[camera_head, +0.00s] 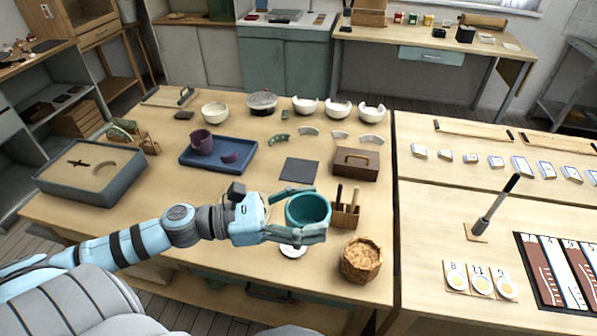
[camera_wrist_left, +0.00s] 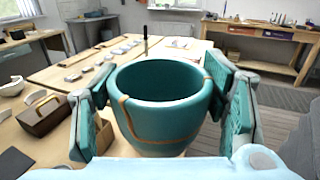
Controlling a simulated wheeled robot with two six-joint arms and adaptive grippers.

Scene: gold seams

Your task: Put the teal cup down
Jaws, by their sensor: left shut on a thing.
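The teal cup (camera_head: 307,209) is held upright in my left gripper (camera_head: 310,212), above the near part of the wooden table. In the left wrist view the teal cup (camera_wrist_left: 158,97) shows gold seams down its side. The two pads of my left gripper (camera_wrist_left: 160,112) close on it from both sides. A small white round thing (camera_head: 292,250) lies on the table below the cup, partly hidden by the gripper. My right gripper is not in view.
A wooden holder with tools (camera_head: 346,212) stands just right of the cup, and a woven basket (camera_head: 361,259) stands at the near right. A blue tray (camera_head: 218,166) holds purple broken pieces. A dark flat mat (camera_head: 299,170) and a wooden box (camera_head: 356,164) lie behind the cup.

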